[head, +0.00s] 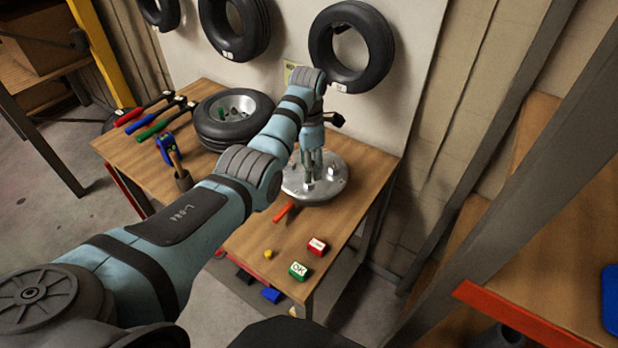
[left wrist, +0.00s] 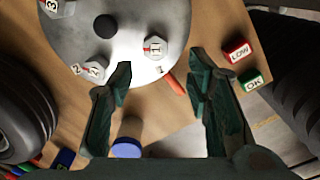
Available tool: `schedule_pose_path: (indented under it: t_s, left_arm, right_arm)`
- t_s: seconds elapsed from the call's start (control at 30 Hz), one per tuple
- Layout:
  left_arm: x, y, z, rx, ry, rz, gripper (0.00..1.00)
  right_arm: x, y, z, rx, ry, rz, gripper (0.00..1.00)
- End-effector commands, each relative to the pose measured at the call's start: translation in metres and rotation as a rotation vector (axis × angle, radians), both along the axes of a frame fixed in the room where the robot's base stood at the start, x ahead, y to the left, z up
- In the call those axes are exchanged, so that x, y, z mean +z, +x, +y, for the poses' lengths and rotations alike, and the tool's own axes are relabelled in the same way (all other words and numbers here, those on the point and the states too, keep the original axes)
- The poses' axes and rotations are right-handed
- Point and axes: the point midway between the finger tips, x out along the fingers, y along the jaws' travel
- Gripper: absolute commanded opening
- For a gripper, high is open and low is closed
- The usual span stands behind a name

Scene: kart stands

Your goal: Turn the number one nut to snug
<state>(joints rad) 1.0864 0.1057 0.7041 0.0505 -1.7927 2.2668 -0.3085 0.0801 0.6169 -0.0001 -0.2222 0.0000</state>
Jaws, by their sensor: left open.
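A round metal hub plate (head: 326,190) lies on the wooden bench; it also shows in the left wrist view (left wrist: 120,25). The nut marked 1 (left wrist: 153,47) stands on the plate near its edge, with a small 1 printed beside it. A nut near the printed 2 (left wrist: 95,67) and a nut marked 3 (left wrist: 57,8) stand on the same plate. My left gripper (head: 312,176) is over the plate, pointing down. In the left wrist view its fingers (left wrist: 162,85) are apart and empty, with nut one just beyond the gap. My right gripper is not in view.
An orange-red stick (head: 284,211) lies by the plate's edge. The red LOW block (head: 317,247) and green OK block (head: 298,271) sit on the bench's near end. A tyre with a rim (head: 233,118) and several coloured-handled tools (head: 155,117) lie on the left. A panel with hanging tyres (head: 352,45) stands behind.

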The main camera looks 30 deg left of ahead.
Motion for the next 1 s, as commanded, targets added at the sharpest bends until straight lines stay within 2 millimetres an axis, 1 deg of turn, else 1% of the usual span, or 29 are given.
schedule_pose_path:
  t_s: [0.03, 0.1, 0.2, 0.33, 0.53, 0.57, 0.6, 0.83, 1.0]
  left_arm:
    - [-0.016, -0.001, 0.0, 0.0, 0.0, 0.004, 0.45]
    - [-0.033, -0.001, 0.0, -0.001, -0.001, 0.004, 0.45]
    - [-0.052, 0.0, 0.0, -0.001, 0.0, 0.001, 0.45]
    - [-0.061, 0.0, 0.0, -0.001, 0.0, 0.0, 0.45]
    - [-0.06, 0.0, 0.0, -0.001, 0.001, -0.001, 0.45]
    - [-0.06, 0.0, 0.0, -0.001, 0.001, -0.001, 0.43]
    - [-0.06, 0.0, 0.0, -0.001, 0.001, -0.001, 0.37]
    - [-0.06, 0.0, 0.0, -0.001, 0.0, 0.0, 0.0]
    - [-0.06, 0.0, -0.001, -0.005, -0.001, 0.001, 0.0]
  right_arm:
    - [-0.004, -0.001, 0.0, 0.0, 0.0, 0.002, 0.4]
    - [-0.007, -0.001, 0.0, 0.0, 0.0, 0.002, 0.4]
    - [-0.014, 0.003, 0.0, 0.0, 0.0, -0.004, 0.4]
    - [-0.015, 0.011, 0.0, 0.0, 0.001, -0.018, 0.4]
    - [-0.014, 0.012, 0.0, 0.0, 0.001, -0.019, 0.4]
    - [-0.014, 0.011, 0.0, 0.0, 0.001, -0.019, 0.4]
    - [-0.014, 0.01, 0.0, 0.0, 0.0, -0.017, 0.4]
    - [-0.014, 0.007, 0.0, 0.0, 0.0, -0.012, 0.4]
    - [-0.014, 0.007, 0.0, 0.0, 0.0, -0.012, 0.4]
